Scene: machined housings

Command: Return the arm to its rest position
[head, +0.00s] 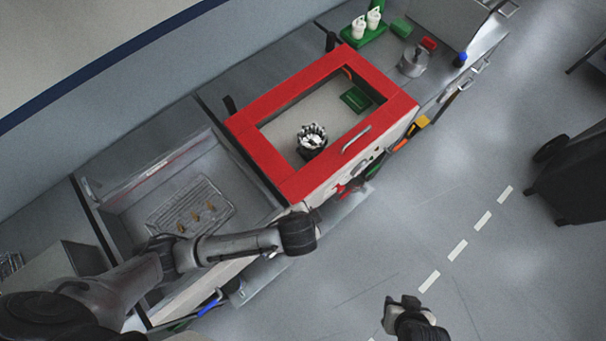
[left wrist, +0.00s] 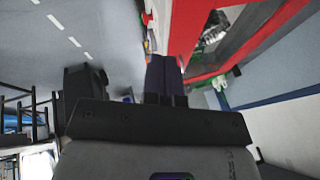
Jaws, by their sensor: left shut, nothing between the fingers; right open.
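My left arm (head: 235,243) reaches in from the left in the head view, and its wrist end is beside the near left corner of the red-framed box (head: 290,190). The left fingers are not clear there. In the left wrist view my left gripper (left wrist: 164,75) has its dark fingers together with nothing between them, and the red frame (left wrist: 185,35) shows beyond and to the right. My right gripper (head: 403,302) is open and empty at the bottom of the head view, over the grey floor and apart from the bench.
Inside the red frame are a dark round holder (head: 312,140) and a green block (head: 355,99). A sink-like basin (head: 125,195) holds a tray with small brass parts. Tools hang along the bench front. A dark cart (head: 575,180) stands far right; the floor between is clear.

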